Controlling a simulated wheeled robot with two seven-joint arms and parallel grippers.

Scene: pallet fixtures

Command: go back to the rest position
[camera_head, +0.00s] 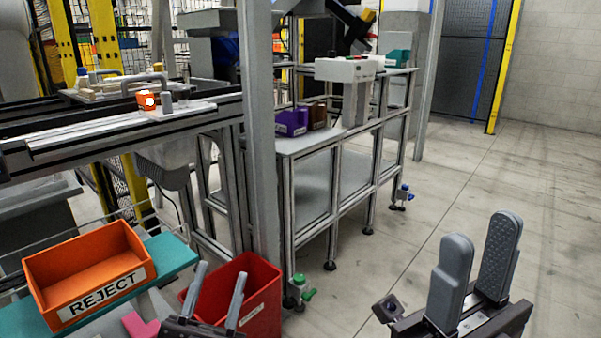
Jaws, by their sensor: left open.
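My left gripper (219,277) shows at the bottom, left of centre, with its two grey fingers pointing up and apart. Nothing is seen between them. It appears in front of a red bin (262,290); I cannot tell whether it touches the bin. My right gripper (481,237) is at the lower right, fingers up with a gap between them, empty, over the open floor.
An orange tray labelled REJECT (126,278) sits on a teal surface (174,256) at the lower left. A grey post (260,130) and a metal-framed table (300,143) stand ahead. A conveyor (120,126) runs at left. Floor (500,170) at right is clear.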

